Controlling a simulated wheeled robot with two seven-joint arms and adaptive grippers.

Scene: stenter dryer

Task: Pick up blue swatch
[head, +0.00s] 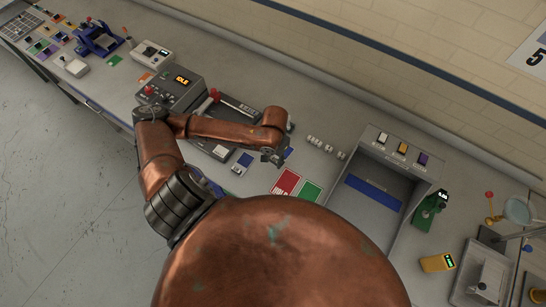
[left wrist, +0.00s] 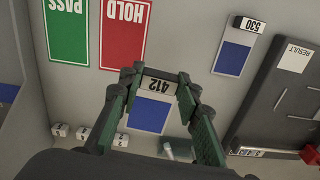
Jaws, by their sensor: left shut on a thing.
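A blue swatch with a white tab marked 412 (left wrist: 150,117) is between the fingers of my left gripper (left wrist: 157,80) in the left wrist view. The fingertips are shut on the two ends of its tab. In the head view the left gripper (head: 273,158) is over the bench, with a bit of blue (head: 288,152) showing beside it. I cannot tell whether the swatch is off the bench. A second blue swatch, with tab 530 (left wrist: 233,56), lies apart from the gripper; it also shows in the head view (head: 245,159). My right gripper is not in view.
A red HOLD card (head: 286,182) and a green PASS card (head: 309,192) lie near the gripper. A control box reading IDLE (head: 171,90) is at the left.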

